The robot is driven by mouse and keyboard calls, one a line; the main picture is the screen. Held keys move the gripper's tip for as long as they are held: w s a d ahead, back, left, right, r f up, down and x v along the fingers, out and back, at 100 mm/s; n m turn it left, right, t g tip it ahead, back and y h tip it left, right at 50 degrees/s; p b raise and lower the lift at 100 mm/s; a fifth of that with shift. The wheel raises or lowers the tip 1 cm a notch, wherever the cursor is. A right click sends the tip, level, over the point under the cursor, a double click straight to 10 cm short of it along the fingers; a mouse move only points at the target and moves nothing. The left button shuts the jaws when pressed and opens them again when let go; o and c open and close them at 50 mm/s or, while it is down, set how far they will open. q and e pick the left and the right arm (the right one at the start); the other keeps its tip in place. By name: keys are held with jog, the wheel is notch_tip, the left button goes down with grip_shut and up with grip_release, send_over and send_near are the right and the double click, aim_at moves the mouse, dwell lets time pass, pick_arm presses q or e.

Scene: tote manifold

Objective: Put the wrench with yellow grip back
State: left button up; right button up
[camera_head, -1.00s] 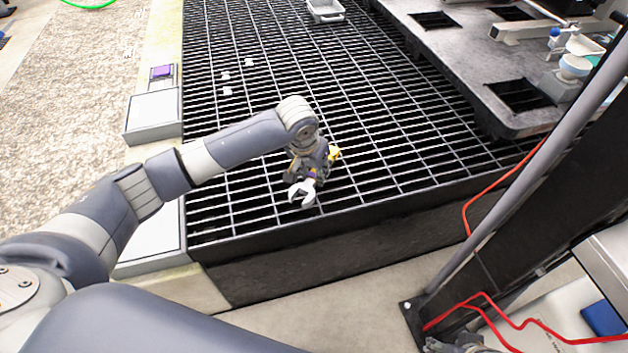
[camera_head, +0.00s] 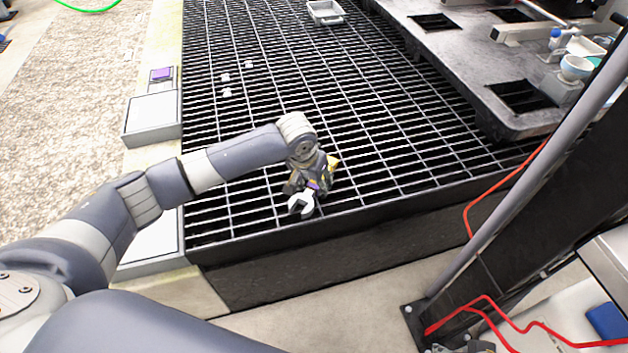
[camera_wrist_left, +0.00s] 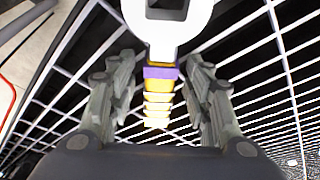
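The wrench with yellow grip (camera_head: 301,204) has a silver open jaw, a purple collar and a yellow handle. In the head view it is held above the near edge of the dark grating, jaw toward me. My left gripper (camera_head: 312,184) is around its handle, and yellow shows beyond the fingers. In the left wrist view the wrench (camera_wrist_left: 159,82) lies between the two fingers of the left gripper (camera_wrist_left: 160,100), jaw at the top. The finger contact is partly hidden. A grey part of my right gripper (camera_head: 460,347) shows at the bottom edge; its fingers are not clear.
The grating (camera_head: 350,110) is mostly bare, with several small white pieces at the far left and a grey tray (camera_head: 326,12) at the back. A dark bench (camera_head: 450,50) stands right. A dark post (camera_head: 500,245) and red cables are at right front.

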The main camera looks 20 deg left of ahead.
aim_at(312, 187)
pick_arm(q)
jog(key=shift+r, duration=0.1)
jog(key=shift+r, duration=0.35)
jog(key=p+v, duration=0.1)
jog(key=v, duration=0.2)
jog(key=p+v, duration=0.2)
jog(key=v, duration=0.6)
jog(key=shift+r, duration=0.2)
pick_arm(e)
jog(key=s+x, duration=0.1)
jog(key=x, duration=0.9)
jog(key=shift+s+a+f+g, duration=0.15)
jog(key=shift+s+f+g, duration=0.1)
jog(key=shift+s+g, duration=0.05)
pick_arm(q)
jog(key=shift+s, duration=0.2)
